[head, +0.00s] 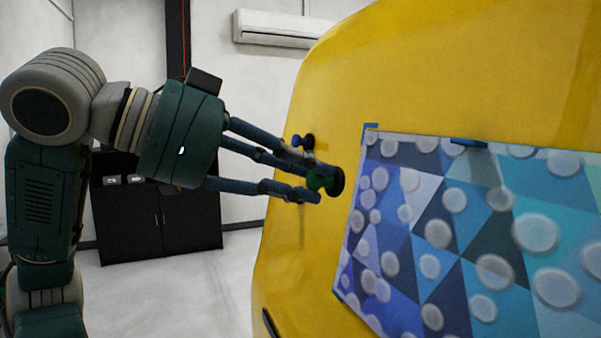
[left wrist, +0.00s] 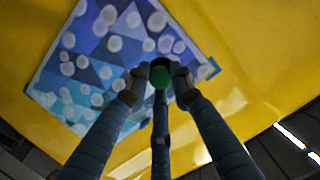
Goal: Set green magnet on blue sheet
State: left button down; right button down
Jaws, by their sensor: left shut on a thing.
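The green magnet (head: 321,183) is between the fingers of my left gripper (head: 312,180), which is shut on it. Its dark base is at or very near the yellow surface; I cannot tell whether it touches. The blue sheet (head: 432,236), patterned with triangles and pale dots, lies on the yellow surface just right of the magnet. In the left wrist view the green magnet (left wrist: 161,77) shows between the fingertips, with the blue sheet (left wrist: 104,46) behind and to the left. My right gripper is not in view.
The large yellow curved panel (head: 420,70) carries the sheet. A blue magnet (head: 303,141) sits on the panel above the gripper. Another blue piece (head: 468,143) is at the sheet's top edge. A black cabinet (head: 190,222) stands at the back left.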

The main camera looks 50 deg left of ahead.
aim_at(336, 179)
pick_arm(q)
jog(key=w, duration=0.1)
jog(key=w+d, duration=0.1)
jog(key=w, duration=0.2)
jog(key=shift+w+d+f+p, duration=0.15)
jog(key=shift+d+f+p, duration=0.15)
jog(key=shift+d+p, duration=0.1)
jog(key=shift+w+f, duration=0.15)
jog(key=shift+w, duration=0.45)
jog(key=shift+w+d, duration=0.1)
jog(key=shift+d, duration=0.05)
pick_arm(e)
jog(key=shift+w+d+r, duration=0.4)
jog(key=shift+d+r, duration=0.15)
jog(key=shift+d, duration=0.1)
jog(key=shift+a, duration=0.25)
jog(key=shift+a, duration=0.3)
pick_arm(q)
jog(key=shift+p+x, duration=0.4)
jog(key=shift+x, duration=0.4)
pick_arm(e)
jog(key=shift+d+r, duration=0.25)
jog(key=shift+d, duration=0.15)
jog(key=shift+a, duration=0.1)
